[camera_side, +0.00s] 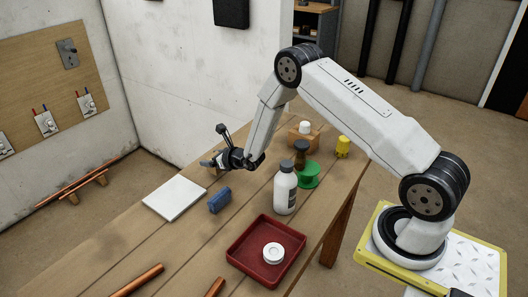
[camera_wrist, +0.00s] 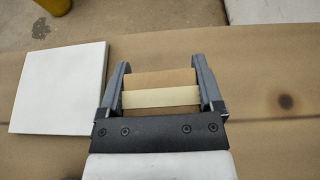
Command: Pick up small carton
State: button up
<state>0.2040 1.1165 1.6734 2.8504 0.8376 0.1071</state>
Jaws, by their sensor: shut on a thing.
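The small carton (camera_wrist: 160,82) is brown with a cream band across it. In the wrist view it sits between the two fingers of my gripper (camera_wrist: 160,88), which touch its two ends. My gripper is shut on it. In the side view my gripper (camera_side: 213,162) is low over the far part of the wooden table, beyond the white panel's right corner. The carton is mostly hidden there by the fingers, and I cannot tell whether it touches the table.
A white bottle (camera_side: 285,188), a green spool (camera_side: 308,175) and a red tray (camera_side: 246,254) holding a white roll (camera_side: 273,253) stand to the right. Copper pipes (camera_side: 138,280) lie in front.

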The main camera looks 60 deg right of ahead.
aim_at(212, 155)
jog(key=shift+r, duration=3.9)
